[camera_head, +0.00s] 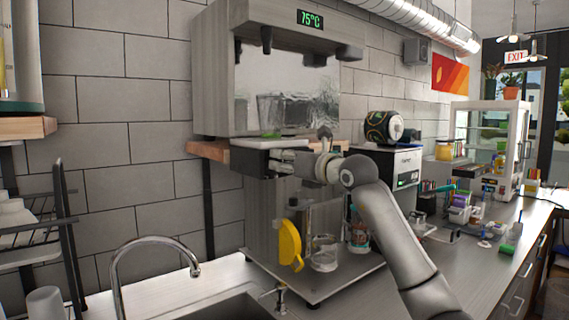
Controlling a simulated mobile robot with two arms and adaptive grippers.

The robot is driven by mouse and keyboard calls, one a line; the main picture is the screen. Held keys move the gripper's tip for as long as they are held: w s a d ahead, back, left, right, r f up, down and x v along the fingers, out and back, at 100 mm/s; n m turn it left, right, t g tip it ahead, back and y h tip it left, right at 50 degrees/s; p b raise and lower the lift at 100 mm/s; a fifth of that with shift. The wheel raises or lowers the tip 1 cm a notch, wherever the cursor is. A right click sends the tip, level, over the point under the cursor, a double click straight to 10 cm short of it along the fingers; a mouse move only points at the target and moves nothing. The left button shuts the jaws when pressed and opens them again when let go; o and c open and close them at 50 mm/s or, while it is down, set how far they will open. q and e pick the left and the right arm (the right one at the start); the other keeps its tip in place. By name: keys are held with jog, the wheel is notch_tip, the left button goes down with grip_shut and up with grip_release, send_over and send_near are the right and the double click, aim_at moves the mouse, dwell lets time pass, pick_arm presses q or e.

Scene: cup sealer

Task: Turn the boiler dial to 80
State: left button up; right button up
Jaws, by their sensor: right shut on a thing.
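A green display (310,18) reads 75°C at the top of a grey cabinet (218,75) with a glass front. Below it stands a grey metal machine (262,215) with a dark block (252,160) at its top front. My right gripper (284,160) reaches in from the right and is shut at that block, on what seems to be the boiler dial. The dial itself is hidden by the fingers, so its setting cannot be read from its face. My left gripper is not in view.
A yellow oval handle (290,245) and a clear glass (323,254) are below the gripper. A sink tap (150,245) stands at front left beside a dark rack (62,215). Several containers crowd the counter to the right.

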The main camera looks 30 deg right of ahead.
jog(key=m+b, duration=0.1)
jog(key=m, duration=0.5)
jog(key=d+m+b, duration=0.1)
jog(key=m, duration=0.3)
jog(key=shift+f+b, duration=0.3)
jog(key=shift+m, duration=0.3)
jog(key=o, duration=0.9)
jog(key=shift+d, duration=0.1)
jog(key=shift+o, duration=0.2)
jog(key=s, duration=1.2)
jog(key=shift+d, duration=0.45)
